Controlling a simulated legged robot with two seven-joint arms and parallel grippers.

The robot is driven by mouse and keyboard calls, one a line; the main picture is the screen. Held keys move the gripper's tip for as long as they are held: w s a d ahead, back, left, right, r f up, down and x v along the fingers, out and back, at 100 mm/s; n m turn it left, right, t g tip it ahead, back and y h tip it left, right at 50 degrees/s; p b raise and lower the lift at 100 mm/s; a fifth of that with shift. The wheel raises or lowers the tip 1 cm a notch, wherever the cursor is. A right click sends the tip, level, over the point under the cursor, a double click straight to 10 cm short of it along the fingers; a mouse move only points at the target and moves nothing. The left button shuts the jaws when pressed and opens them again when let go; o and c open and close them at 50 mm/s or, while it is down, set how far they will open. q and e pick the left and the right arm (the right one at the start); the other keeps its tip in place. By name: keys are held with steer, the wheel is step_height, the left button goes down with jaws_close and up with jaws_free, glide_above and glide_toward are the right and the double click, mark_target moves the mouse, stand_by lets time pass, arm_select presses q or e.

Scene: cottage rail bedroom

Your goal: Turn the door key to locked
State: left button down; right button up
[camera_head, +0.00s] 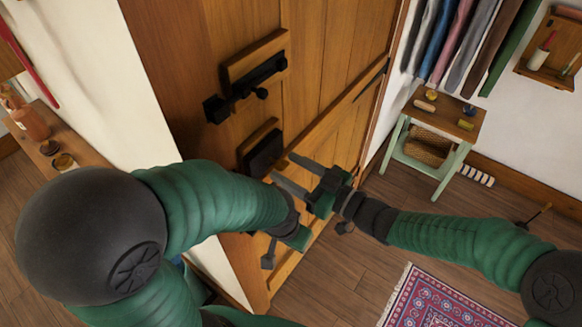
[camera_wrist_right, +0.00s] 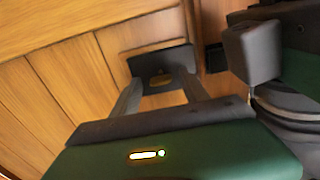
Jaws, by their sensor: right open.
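The wooden door (camera_head: 225,150) fills the middle of the head view. A black lock case (camera_head: 262,153) sits on it below the latch. In the right wrist view the dark lock case (camera_wrist_right: 160,58) carries a small brass-coloured piece (camera_wrist_right: 160,79), which may be the key. My right gripper (camera_head: 284,168) is open, its fingers pointing at the door just below and right of the lock case. In the wrist view its fingers flank the brass piece; contact cannot be told. My left gripper (camera_head: 296,238) is low before the door, partly hidden by the arms; its jaw state is unclear.
A black latch (camera_head: 245,88) is higher on the door. A shelf (camera_head: 75,140) with bottles stands at the left. A small green-legged table (camera_head: 440,120) and hanging clothes (camera_head: 465,40) are at the right. A patterned rug (camera_head: 440,300) lies on the floor.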

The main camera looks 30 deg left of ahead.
steer(key=shift+c, duration=0.4)
jaws_close()
steer(key=shift+f+n+b, duration=0.2)
steer(key=shift+n+b, duration=8.75)
steer(key=shift+b, duration=0.7)
steer(key=shift+f+n+b, duration=0.15)
steer(key=shift+n+b, duration=8.8)
steer(key=shift+b, duration=0.7)
